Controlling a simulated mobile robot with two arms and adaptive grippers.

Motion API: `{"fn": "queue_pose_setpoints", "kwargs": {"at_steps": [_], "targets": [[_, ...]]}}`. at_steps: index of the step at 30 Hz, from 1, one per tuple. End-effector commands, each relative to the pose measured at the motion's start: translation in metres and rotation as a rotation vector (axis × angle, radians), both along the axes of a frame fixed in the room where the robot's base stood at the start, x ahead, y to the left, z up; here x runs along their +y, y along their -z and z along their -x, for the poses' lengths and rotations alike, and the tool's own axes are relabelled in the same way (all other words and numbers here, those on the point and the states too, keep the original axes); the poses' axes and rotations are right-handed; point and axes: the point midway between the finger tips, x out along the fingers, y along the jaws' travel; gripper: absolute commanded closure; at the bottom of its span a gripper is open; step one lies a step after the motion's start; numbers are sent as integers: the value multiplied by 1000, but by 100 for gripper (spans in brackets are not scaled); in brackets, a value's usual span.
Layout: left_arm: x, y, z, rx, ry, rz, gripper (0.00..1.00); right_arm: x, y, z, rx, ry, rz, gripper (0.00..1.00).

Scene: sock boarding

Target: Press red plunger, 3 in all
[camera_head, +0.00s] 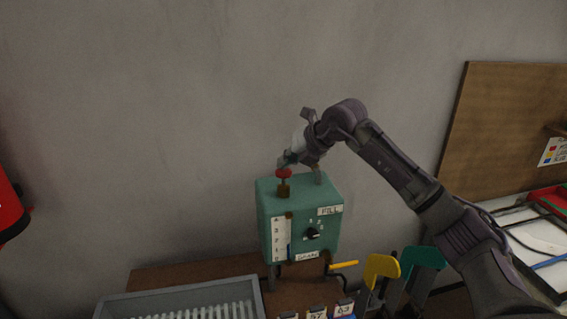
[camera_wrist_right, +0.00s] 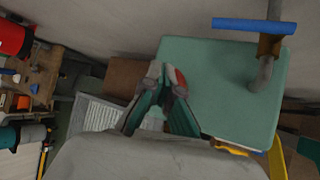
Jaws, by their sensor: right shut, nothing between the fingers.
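The red plunger (camera_head: 283,173) has a round red cap on a short brown collar, on top of the green box (camera_head: 265,215). My right gripper (camera_head: 288,161) is shut and empty, pointing down with its fingertips at or just above the cap. In the right wrist view the shut fingertips (camera_wrist_right: 166,74) show in front of the green box top (camera_wrist_right: 215,75). A bit of the red cap (camera_wrist_right: 181,78) shows beside them; the rest is hidden. I cannot tell whether they touch. My left gripper is not in view.
The box front has a numbered scale (camera_head: 280,241), a black dial (camera_head: 312,233) and a yellow lever (camera_head: 343,264). A blue bar (camera_wrist_right: 255,26) on a pipe stands at the box's edge. A grey ribbed tray (camera_head: 190,292) lies below left. Yellow (camera_head: 381,268) and green shapes stand at right.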

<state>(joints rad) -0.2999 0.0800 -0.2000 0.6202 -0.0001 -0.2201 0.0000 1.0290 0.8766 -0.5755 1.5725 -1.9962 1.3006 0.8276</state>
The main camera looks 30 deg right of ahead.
Motion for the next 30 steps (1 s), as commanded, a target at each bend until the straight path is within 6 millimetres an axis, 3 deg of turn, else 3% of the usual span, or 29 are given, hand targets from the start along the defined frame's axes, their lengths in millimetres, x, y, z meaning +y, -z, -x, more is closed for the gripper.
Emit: {"fn": "queue_pose_setpoints", "kwargs": {"at_steps": [10,23,30], "targets": [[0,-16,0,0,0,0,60,0,-23,0,0,0,0,100],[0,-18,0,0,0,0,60,0,-26,0,-1,0,-1,100],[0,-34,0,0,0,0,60,0,-47,-1,-2,1,0,100]]}}
